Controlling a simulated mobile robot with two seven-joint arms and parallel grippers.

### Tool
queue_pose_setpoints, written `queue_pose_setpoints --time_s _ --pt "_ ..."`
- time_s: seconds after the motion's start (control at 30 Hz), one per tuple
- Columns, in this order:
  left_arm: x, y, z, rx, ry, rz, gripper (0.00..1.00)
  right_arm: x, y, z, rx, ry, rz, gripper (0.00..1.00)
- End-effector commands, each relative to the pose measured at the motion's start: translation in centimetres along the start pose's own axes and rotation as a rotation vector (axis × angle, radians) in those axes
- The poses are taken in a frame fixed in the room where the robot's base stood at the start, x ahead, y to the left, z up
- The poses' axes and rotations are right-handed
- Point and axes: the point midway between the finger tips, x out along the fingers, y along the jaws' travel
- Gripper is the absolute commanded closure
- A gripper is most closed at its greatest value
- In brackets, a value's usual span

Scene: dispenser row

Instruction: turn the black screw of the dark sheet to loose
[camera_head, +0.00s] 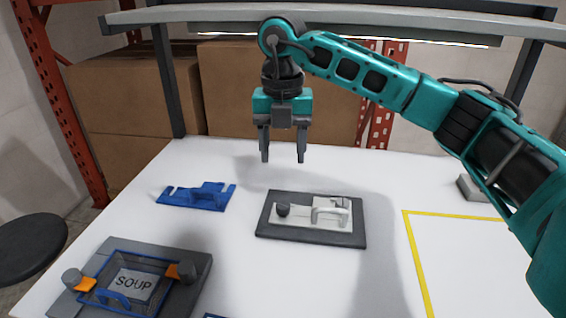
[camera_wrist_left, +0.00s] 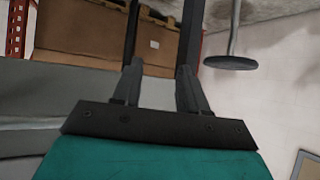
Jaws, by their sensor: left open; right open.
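The dark sheet (camera_head: 310,237) lies flat near the middle of the white table. A lighter plate (camera_head: 300,218) with a pale handle-like part (camera_head: 330,212) is set on it. The black screw (camera_head: 283,210) is a small round knob at the left of that plate; its turn position is too small to tell. My right gripper (camera_head: 283,160) hangs fingers down above and behind the sheet, open and empty, apart from the screw. My left gripper (camera_wrist_left: 158,72) shows only in the left wrist view, open and empty, with shelving and boxes beyond its fingers.
A blue part (camera_head: 200,196) lies left of the sheet. A grey board (camera_head: 195,265) with a blue-framed SOUP panel (camera_head: 133,284) and dark knobs is at front left. Yellow tape (camera_head: 416,255) outlines an area at right. Cardboard boxes (camera_head: 140,110) stand behind; a round stool (camera_head: 30,245) is at left.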

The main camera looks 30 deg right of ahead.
Motion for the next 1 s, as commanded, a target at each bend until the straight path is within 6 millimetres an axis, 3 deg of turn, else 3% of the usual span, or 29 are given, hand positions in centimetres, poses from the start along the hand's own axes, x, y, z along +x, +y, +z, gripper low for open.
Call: queue_pose_setpoints --time_s 0.33,0.6,0.77,1.0 --pt "0.1 0.0 0.2 0.0 0.0 0.0 0.57 0.0 0.0 0.0 0.001 0.0 0.0 0.43" --pt "2.7 0.7 3.7 -0.006 -0.012 0.013 0.57 0.2 0.0 0.1 0.005 -0.004 0.003 0.43" --pt "2.9 1.1 2.9 -0.008 0.001 0.024 0.57 0.1 0.0 0.1 0.005 -0.002 0.002 0.43" --pt "3.0 1.1 2.6 -0.009 0.011 0.024 0.57 3.9 -0.1 0.0 0.005 0.002 -0.001 0.43"
